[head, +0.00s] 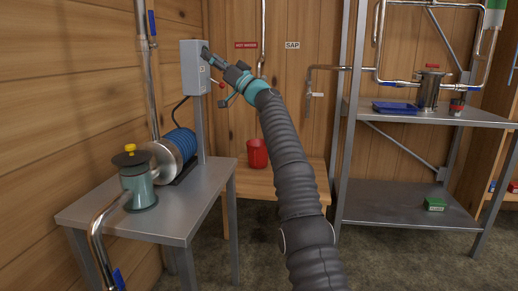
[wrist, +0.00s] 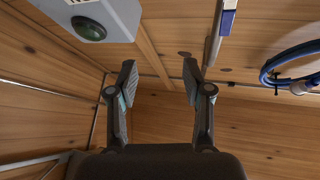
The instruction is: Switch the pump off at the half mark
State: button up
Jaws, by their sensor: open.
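The pump (head: 178,145), with a blue ribbed motor and a round metal head, stands on the metal table at left. A grey control box (head: 194,66) is on a post behind it. In the wrist view, the box (wrist: 110,12) is at the upper left, with a dark green round button (wrist: 89,28) on its face. My gripper (head: 208,54) is beside the box's upper right edge in the head view. In the wrist view, my gripper (wrist: 159,72) is open and empty, its fingers apart from the button. No half mark can be made out.
A teal vessel with a yellow knob (head: 138,182) stands on the metal table (head: 160,224). A red bucket (head: 257,153) is on a wooden bench. A shelf (head: 420,112) at right holds a steel pot (head: 430,92) and blue tray (head: 394,108). Pipes run along the walls.

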jog(key=w+a+f+m+g+h, duration=0.1)
jog(key=w+f+m+h, duration=0.15)
jog(key=f, duration=0.75)
jog(key=w+f+m+g+h, duration=0.1)
jog(key=w+f+m+h, duration=0.15)
jog(key=f, duration=0.75)
jog(key=w+a+f+m+g+h, duration=0.1)
jog(key=w+f+m+g+h, duration=0.2)
jog(key=f, duration=0.7)
jog(key=s+d+f+h+b, duration=0.1)
jog(key=s+d+f+h, duration=0.3)
jog(key=s+d, duration=0.6)
jog(key=s+d+f+m+h+b, duration=0.1)
jog(key=s+d+f+h, duration=0.4)
jog(key=s, duration=2.6)
jog(key=s+d+f+h+b, duration=0.2)
jog(key=s+d+f+h, duration=0.2)
jog(key=s+d, duration=1.2)
jog(key=shift+s+d+f+m+g+h, duration=0.35)
jog(key=shift+s+f, duration=0.6)
jog(key=shift+s, duration=1.9)
